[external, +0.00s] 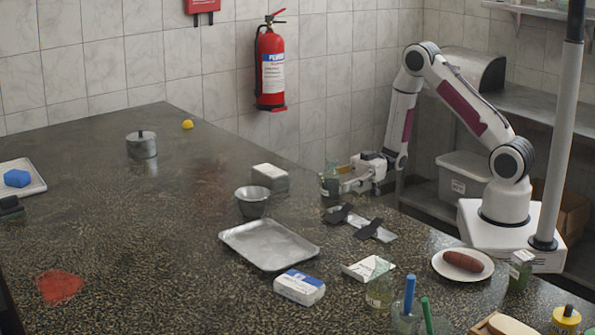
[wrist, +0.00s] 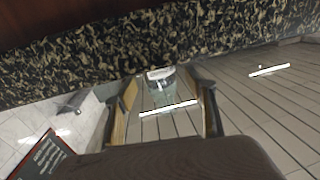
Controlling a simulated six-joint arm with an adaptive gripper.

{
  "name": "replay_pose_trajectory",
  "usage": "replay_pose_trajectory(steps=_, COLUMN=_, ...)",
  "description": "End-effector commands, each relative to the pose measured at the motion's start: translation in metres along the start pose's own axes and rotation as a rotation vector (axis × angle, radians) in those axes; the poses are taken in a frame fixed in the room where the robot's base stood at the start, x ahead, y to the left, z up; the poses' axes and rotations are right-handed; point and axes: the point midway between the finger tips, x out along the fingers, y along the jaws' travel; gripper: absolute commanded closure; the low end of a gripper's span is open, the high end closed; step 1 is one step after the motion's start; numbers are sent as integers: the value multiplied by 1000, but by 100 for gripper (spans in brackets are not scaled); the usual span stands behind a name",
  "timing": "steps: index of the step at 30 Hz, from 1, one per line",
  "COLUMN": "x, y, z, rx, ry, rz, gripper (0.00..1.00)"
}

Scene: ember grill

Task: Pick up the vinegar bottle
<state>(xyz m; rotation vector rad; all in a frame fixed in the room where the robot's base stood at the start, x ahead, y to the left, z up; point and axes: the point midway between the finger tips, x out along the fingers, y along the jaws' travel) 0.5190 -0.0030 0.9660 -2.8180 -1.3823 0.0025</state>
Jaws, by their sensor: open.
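A green glass bottle (external: 330,181) stands upright on the dark counter near its back right edge. Its label is too small to read, so I cannot confirm that it is the vinegar. My gripper (external: 345,184) is low beside it, coming from the right with its fingers pointing left towards the bottle. In the wrist view my gripper (wrist: 165,92) is open, its two fingers apart. A small glassy thing with a pale top (wrist: 160,76) shows between the fingers, probably this bottle. Whether the fingers touch it I cannot tell.
A grey block (external: 270,177) and a metal bowl (external: 252,203) are left of the bottle. A metal tray (external: 268,245) and a strip with black pieces (external: 360,223) lie in front. Other greenish bottles stand at front (external: 380,291) and right (external: 520,270).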

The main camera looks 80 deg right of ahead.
Motion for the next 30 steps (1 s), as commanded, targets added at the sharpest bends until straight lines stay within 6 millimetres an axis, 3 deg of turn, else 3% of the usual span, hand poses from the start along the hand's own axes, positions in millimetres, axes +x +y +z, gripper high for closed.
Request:
replay_pose_trajectory(steps=10, x=28, y=-1, z=0, rx=-1, ry=-1, rz=-1, gripper=45)
replay_pose_trajectory(steps=27, x=29, y=0, z=0, rx=0, ry=-1, rz=1, gripper=45)
replay_pose_trajectory(steps=30, x=29, y=0, z=0, rx=0, ry=-1, rz=1, gripper=71)
